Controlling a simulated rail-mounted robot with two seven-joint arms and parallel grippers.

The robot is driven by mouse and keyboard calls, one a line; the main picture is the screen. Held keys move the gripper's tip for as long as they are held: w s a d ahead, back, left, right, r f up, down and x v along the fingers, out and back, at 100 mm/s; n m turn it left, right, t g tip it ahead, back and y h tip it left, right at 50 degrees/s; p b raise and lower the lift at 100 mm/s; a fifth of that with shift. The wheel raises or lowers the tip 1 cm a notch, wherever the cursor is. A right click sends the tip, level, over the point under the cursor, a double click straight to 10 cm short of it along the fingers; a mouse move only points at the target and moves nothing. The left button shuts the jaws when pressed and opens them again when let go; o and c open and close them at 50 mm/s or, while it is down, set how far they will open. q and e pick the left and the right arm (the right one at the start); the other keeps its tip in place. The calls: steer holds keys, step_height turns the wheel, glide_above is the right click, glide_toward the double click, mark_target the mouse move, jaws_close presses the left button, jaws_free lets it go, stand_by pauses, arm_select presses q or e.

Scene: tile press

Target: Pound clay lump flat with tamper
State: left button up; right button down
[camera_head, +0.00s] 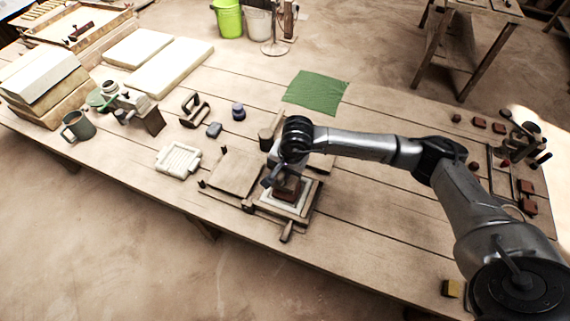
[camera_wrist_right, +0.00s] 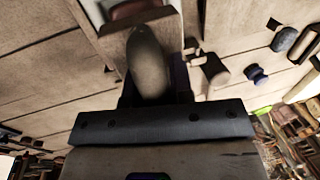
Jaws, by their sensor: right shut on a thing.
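The wooden tile press (camera_head: 235,172) stands on the table with its flat board swung to the left. Its pale mould frame (camera_head: 304,198) is at the right, with reddish-brown clay (camera_head: 286,201) inside, mostly covered from above. My right gripper (camera_head: 277,176) is over the mould, shut on the tamper. The tamper's rounded handle (camera_wrist_right: 150,65) shows in the right wrist view, with reddish-brown clay (camera_wrist_right: 135,9) beyond it. The arm hides much of the tamper, and I cannot tell whether it touches the clay. My left gripper is not in view.
A green cloth (camera_head: 316,92) lies flat behind the press. The table front left is clear.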

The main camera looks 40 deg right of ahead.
steer(key=shift+r, duration=0.1)
stand_by(0.3)
steer(key=shift+f+b, duration=0.35)
steer(key=shift+f, duration=0.05)
steer(key=b+x, duration=0.1)
steer(key=x, duration=0.1)
steer(key=b+x, duration=0.2)
steer(key=s+b+x, duration=0.1)
steer(key=b+x, duration=0.1)
steer(key=shift+d+f, duration=0.15)
steer(key=shift+d, duration=0.1)
steer(key=shift+r+p, duration=0.5)
steer(key=shift+r, duration=0.1)
steer(key=shift+r+p, duration=0.3)
steer(key=shift+r, duration=0.15)
steer(key=p+v, duration=0.2)
steer(key=v, duration=0.1)
steer(key=w+p+v, duration=0.1)
steer(key=v, duration=0.1)
steer(key=shift+a+r, duration=0.1)
steer(key=shift+a, duration=0.1)
steer(key=shift+s, duration=0.1)
